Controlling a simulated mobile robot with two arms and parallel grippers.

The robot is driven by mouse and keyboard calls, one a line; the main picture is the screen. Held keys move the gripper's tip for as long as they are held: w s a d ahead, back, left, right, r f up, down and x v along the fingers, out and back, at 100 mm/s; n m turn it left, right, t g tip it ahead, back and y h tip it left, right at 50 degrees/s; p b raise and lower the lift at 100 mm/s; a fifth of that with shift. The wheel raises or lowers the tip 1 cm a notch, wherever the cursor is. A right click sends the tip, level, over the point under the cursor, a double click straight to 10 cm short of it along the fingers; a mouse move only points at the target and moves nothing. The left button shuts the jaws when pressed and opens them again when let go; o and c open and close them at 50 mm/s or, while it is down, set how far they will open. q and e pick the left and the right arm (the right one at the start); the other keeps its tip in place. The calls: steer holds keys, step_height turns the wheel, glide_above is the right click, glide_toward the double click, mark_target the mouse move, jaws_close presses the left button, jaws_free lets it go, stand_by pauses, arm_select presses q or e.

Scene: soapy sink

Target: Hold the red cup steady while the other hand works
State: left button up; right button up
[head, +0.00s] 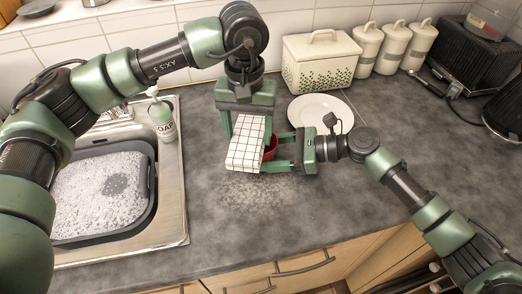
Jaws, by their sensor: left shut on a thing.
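The red cup (270,147) stands on the grey counter, mostly hidden behind a white checked cloth (245,150). My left gripper (247,125) comes down from above and is shut on the cloth, which hangs over the left and front of the cup. My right gripper (280,152) reaches in from the right, with one finger behind the cup and one in front. The cloth hides its fingertips, so I cannot tell whether they press on the cup.
A sink (184,190) with a grey basin (152,200) of suds and a soap bottle (161,118) is at left. A white plate (325,108) lies behind my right gripper. A bread bin (322,66) and canisters (393,45) line the wall. The front counter is clear.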

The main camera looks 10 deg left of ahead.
mark_target(252, 122)
arm_select(q)
steer(key=shift+s, duration=0.6)
steer(key=shift+w, duration=1.4)
steer(key=shift+w, duration=1.45)
steer(key=shift+r, duration=0.1)
steer(key=shift+s, duration=0.1)
steer(key=shift+s, duration=1.35)
